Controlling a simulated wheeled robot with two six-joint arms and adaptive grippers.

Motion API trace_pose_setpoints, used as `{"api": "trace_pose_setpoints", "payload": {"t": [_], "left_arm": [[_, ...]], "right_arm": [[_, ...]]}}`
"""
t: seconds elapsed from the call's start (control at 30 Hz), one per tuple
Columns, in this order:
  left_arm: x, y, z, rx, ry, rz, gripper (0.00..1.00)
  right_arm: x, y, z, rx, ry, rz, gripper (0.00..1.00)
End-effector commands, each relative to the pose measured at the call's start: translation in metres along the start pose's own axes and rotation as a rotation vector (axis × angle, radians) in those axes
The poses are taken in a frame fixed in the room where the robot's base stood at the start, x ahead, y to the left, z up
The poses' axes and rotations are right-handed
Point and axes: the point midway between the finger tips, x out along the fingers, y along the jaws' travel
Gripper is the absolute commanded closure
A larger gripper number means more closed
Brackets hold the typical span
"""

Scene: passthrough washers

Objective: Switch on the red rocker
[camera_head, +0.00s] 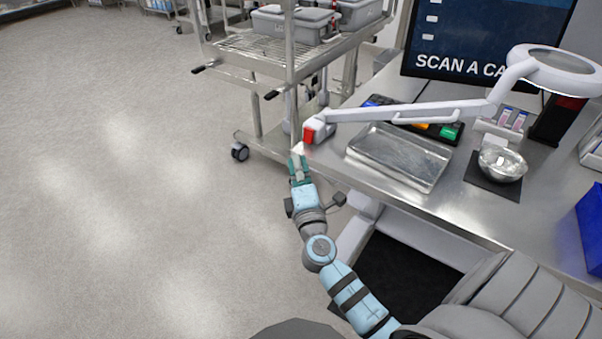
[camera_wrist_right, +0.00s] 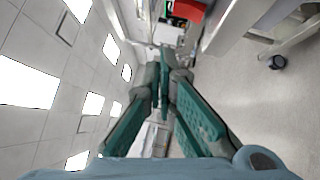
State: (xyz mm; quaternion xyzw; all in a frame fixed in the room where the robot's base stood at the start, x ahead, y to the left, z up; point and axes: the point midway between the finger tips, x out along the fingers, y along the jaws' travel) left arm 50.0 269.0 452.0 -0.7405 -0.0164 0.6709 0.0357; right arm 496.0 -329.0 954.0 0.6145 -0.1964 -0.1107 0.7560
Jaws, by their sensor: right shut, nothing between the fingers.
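The red rocker (camera_head: 308,136) is on the white base (camera_head: 321,126) of a magnifier lamp at the near left corner of the steel table. In the right wrist view, a red part (camera_wrist_right: 187,10) shows at the top edge, partly cut off. My right gripper (camera_head: 298,158) is shut and empty, just below the rocker in the head view. In the wrist view its green fingers (camera_wrist_right: 165,62) come together below the red part. I cannot tell whether the fingertips touch the rocker. My left gripper is not in view.
A steel tray (camera_head: 400,157) lies on the table beside the lamp arm (camera_head: 410,111). A metal bowl (camera_head: 502,164) stands on a dark mat further right. A wire cart (camera_head: 270,52) with grey bins stands behind the table corner. The floor at left is clear.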

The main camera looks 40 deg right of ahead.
Motion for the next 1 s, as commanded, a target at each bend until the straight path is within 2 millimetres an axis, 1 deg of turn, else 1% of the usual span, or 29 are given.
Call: {"api": "trace_pose_setpoints", "payload": {"t": [0.03, 0.1, 0.2, 0.27, 0.8, 0.87, 0.9, 0.93, 0.97, 1.0], "left_arm": [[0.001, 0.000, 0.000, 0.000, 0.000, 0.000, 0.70], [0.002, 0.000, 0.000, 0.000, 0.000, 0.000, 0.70], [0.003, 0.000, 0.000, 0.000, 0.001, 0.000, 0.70], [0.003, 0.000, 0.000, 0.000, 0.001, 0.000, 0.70], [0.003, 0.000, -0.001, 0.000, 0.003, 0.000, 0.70], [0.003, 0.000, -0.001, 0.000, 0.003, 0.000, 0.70], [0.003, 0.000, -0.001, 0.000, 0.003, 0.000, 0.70], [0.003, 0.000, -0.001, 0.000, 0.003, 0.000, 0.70], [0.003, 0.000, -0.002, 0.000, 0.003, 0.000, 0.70], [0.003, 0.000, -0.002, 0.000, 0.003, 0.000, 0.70]], "right_arm": [[-0.010, 0.000, 0.000, 0.002, 0.000, -0.001, 1.00], [-0.022, 0.002, 0.000, 0.003, 0.000, -0.002, 1.00], [-0.033, 0.004, 0.001, 0.000, 0.000, -0.001, 1.00], [-0.036, 0.005, 0.001, 0.000, 0.000, 0.000, 1.00], [-0.038, 0.005, 0.001, 0.000, 0.000, 0.000, 1.00], [-0.038, 0.005, -0.001, 0.022, 0.006, 0.000, 1.00], [-0.038, 0.000, -0.004, 0.070, 0.021, -0.018, 1.00], [-0.039, -0.009, -0.008, 0.105, 0.032, -0.044, 1.00], [-0.040, -0.023, -0.012, 0.143, 0.045, -0.081, 1.00], [-0.043, -0.046, -0.019, 0.202, 0.063, -0.144, 1.00]]}}
